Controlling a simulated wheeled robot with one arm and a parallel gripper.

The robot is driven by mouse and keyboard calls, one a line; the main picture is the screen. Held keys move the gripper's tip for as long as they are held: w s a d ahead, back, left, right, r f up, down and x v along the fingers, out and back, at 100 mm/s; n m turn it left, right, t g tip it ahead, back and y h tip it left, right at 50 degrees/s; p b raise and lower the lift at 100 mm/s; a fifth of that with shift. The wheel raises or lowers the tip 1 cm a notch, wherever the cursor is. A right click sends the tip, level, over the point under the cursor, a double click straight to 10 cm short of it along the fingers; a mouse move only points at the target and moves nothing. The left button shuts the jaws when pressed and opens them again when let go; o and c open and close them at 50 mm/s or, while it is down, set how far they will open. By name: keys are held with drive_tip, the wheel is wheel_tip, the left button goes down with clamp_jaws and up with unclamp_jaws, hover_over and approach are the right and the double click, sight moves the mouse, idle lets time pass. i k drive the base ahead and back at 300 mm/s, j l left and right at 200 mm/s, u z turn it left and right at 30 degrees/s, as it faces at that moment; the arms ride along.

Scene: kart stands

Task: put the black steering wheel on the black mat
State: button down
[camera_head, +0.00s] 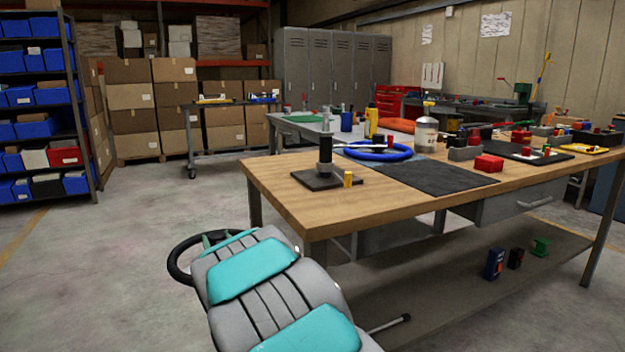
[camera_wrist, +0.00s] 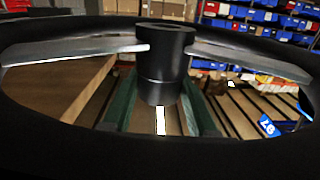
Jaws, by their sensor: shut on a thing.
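The black steering wheel (camera_head: 178,259) is at the end of my arm, left of the wooden workbench and off its top. In the wrist view the wheel (camera_wrist: 160,155) fills the frame, with a black hub and grey spokes. My gripper (camera_head: 213,240) is shut on the wheel; its green fingers lie at the hub in the wrist view. The exact contact is partly hidden by the hub and arm. The black mat (camera_head: 430,177) lies flat on the workbench, right of my gripper, and its visible front part is bare.
On the workbench (camera_head: 291,199), a black stand (camera_head: 325,165) and a yellow cylinder (camera_head: 348,179) are near the left corner. A blue steering wheel (camera_head: 378,157), a white canister (camera_head: 426,134) and a red block (camera_head: 488,164) are around the mat. Floor left of the bench is free.

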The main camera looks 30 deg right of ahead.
sight(441, 182)
drive_tip(key=k+l+z, duration=0.1)
drive_tip(key=k, duration=1)
drive_tip(key=z, duration=1.5)
drive_tip(key=i+j+z, duration=0.2)
drive_tip(key=i+j, duration=0.3)
drive_tip(key=i, duration=0.15)
